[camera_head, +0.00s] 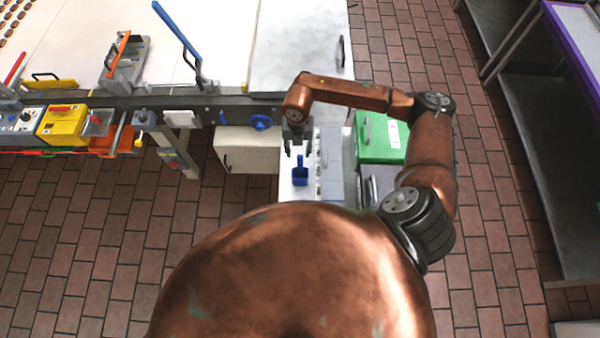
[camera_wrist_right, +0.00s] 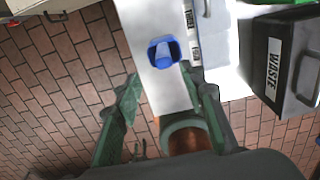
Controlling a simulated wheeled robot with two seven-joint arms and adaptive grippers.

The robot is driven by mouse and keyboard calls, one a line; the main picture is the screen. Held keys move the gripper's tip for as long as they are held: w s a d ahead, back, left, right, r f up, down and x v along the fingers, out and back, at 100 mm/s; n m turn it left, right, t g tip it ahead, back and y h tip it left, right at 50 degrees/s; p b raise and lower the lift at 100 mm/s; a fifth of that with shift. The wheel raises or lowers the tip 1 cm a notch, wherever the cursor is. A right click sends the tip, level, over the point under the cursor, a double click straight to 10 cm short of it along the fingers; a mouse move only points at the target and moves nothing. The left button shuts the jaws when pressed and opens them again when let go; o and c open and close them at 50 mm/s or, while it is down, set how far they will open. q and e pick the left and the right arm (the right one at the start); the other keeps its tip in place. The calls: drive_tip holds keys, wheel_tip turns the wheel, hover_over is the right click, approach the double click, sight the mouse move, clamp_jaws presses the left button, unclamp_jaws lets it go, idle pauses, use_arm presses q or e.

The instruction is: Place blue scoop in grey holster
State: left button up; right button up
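The blue scoop (camera_head: 300,175) is over a narrow white surface, its handle pointing up the picture towards my right gripper. It also shows in the right wrist view (camera_wrist_right: 163,52), with its hollow side visible. My right gripper (camera_head: 297,148) is at the handle end of the scoop. In the wrist view its fingers (camera_wrist_right: 161,82) are spread apart, with the scoop beyond them and close to the right fingertip. I cannot tell whether they touch. I cannot make out the grey holster with certainty. My left gripper is not in view.
A grey box (camera_head: 331,150) stands right of the scoop, with a green-lidded bin (camera_head: 381,138) beyond it. A grey bin marked WASTE (camera_wrist_right: 283,62) shows in the wrist view. A conveyor rail (camera_head: 200,102) runs along the left. Tiled floor (camera_head: 95,225) is clear below it.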

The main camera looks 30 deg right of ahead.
sight(300, 157)
drive_tip(key=shift+f+p, duration=0.35)
drive_tip(key=shift+f, duration=0.5)
drive_tip(key=f, duration=0.1)
drive_tip(key=f+p, duration=0.1)
drive_tip(key=f, duration=0.1)
drive_tip(key=f+p, duration=0.1)
drive_tip(key=shift+s+d+f, duration=0.15)
drive_tip(key=shift+d, duration=0.2)
drive_tip(key=shift+f, duration=0.25)
drive_tip(key=shift+c, duration=0.5)
clamp_jaws()
